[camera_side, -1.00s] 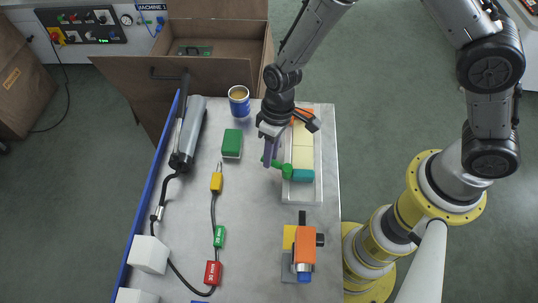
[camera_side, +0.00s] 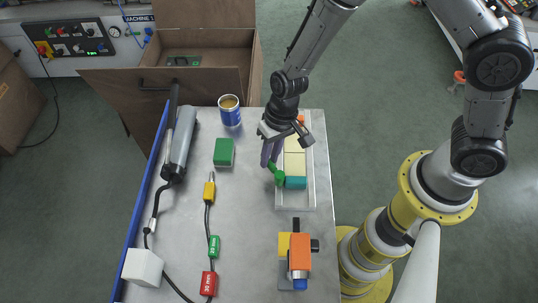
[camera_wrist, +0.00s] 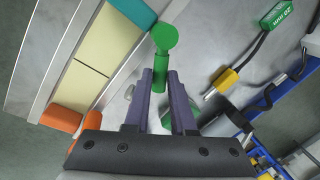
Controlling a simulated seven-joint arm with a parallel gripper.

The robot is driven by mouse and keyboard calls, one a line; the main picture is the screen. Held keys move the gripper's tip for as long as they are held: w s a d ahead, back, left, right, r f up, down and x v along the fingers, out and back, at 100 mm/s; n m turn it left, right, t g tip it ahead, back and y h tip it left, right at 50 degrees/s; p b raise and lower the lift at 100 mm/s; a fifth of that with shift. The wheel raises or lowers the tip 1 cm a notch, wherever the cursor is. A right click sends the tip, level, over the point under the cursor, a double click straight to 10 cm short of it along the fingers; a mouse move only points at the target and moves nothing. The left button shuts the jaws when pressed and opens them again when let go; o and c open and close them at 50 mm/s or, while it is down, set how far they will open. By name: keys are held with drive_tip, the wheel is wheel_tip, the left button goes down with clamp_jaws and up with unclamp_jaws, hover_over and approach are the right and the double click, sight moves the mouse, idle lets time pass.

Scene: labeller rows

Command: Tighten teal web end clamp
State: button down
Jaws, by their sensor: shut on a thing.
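A green lever (camera_side: 276,173) with a round head (camera_wrist: 165,38) stands beside the tray's left wall, next to the teal block. My gripper (camera_side: 269,162) is shut on the lever's free end, with purple fingers on either side of its narrow bar in the wrist view (camera_wrist: 161,76). The contact between head and block is too small to judge.
An orange and yellow device (camera_side: 299,250) stands nearer on the table. A green box (camera_side: 224,152), blue can (camera_side: 229,112) and cables lie left. Bare table surrounds the lever's left side.

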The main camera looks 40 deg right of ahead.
drive_tip(key=shift+r, duration=0.1)
drive_tip(key=c, duration=0.8)
unclamp_jaws()
drive_tip(key=shift+o, duration=0.2)
wheel_tip(320, 180, up, 14)
drive_tip(key=d, duration=0.2)
drive_tip(key=shift+s+d+f, duration=0.2)
drive_tip(key=shift+d+f, duration=0.05)
drive_tip(key=shift+d, duration=0.1)
